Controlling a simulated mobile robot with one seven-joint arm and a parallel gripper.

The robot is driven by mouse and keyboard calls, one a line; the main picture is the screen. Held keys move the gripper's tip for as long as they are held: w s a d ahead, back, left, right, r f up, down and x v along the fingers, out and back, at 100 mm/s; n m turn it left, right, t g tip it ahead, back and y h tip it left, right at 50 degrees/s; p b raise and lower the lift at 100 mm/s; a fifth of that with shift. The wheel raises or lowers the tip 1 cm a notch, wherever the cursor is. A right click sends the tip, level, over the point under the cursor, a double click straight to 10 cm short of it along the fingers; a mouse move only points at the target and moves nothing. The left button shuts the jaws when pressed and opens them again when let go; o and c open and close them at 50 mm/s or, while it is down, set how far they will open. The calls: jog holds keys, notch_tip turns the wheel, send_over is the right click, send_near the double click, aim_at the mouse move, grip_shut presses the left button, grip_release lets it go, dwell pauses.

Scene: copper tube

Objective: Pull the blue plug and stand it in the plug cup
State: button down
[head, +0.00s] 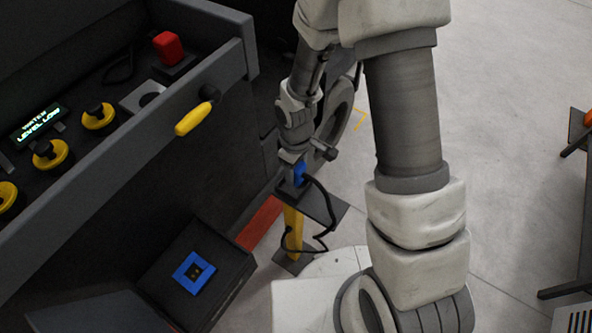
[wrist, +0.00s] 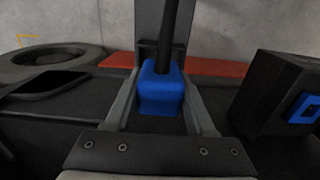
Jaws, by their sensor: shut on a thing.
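The blue plug (head: 299,172) is between the fingers of my gripper (head: 293,178), which is shut on it. In the wrist view the plug (wrist: 160,92) sits between both grey fingers (wrist: 160,108), with its black cable rising from it. In the head view my gripper and plug appear over a stand with a dark top plate (head: 326,207) and a yellow post (head: 292,232). I cannot make out the plug cup clearly, nor whether the plug touches the stand. A blue-framed socket (head: 194,272) on a dark box is bare; it also shows in the wrist view (wrist: 304,108).
The black cable (head: 325,232) loops beside the post. A control panel with yellow knobs (head: 98,116), a red button (head: 167,47) and a yellow-handled lever (head: 194,118) is at left. A dark wheel-like ring (head: 337,112) stands behind my gripper. Open floor (head: 500,120) lies right.

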jog(key=shift+f+b, duration=1.35)
jog(key=shift+f, duration=0.3)
jog(key=shift+c, duration=0.8)
grip_release()
jog(key=shift+o, duration=0.2)
jog(key=shift+o, duration=0.6)
jog(key=shift+r+p, duration=4.3)
jog(key=shift+r, duration=1.25)
